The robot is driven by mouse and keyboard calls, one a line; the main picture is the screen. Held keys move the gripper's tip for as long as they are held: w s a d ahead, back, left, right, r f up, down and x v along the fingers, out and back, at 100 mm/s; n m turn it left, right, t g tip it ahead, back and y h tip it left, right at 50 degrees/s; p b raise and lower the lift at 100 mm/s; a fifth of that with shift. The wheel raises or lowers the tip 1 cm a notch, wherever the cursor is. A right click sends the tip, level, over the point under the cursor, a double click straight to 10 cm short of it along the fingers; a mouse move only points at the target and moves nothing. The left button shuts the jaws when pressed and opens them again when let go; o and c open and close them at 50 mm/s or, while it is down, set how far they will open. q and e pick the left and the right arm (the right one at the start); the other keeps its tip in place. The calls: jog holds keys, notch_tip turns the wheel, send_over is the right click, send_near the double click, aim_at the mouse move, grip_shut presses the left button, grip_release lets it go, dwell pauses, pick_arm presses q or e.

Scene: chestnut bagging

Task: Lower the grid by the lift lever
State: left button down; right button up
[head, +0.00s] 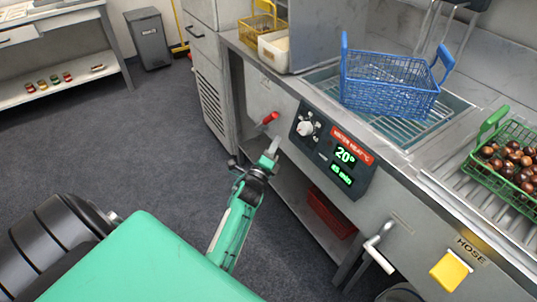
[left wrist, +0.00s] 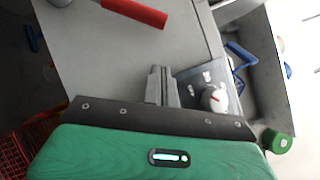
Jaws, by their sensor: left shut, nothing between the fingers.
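The lift lever with its red handle (head: 267,119) sticks out from the steel front panel, left of the control panel; its red grip (left wrist: 137,12) is at the top of the left wrist view. My left gripper (head: 273,146) is just below the lever in the head view, apart from it. Its fingers (left wrist: 162,85) are closed together and empty. The grid (head: 387,122) shows as bars in the basin, with a blue wire basket (head: 388,84) standing over it and hiding part of it. My right gripper is not in view.
The control panel (head: 333,150) has a white knob (head: 305,128) and a lit display, close right of my left gripper. A green basket of chestnuts (head: 488,152) is at the right. A red crate (head: 331,213) sits on the lower shelf. Open floor lies left.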

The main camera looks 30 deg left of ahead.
aim_at(268, 121)
pick_arm(q)
jog(key=w+a+r, duration=0.2)
jog(key=w+a, duration=0.1)
jog(key=w, duration=0.1)
jog(key=shift+w+a+r, duration=0.15)
jog(key=shift+w+r, duration=0.1)
jog(key=shift+r, duration=0.05)
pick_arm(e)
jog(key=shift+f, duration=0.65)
pick_arm(q)
jog(key=shift+r+p, duration=0.1)
jog(key=shift+p, duration=0.25)
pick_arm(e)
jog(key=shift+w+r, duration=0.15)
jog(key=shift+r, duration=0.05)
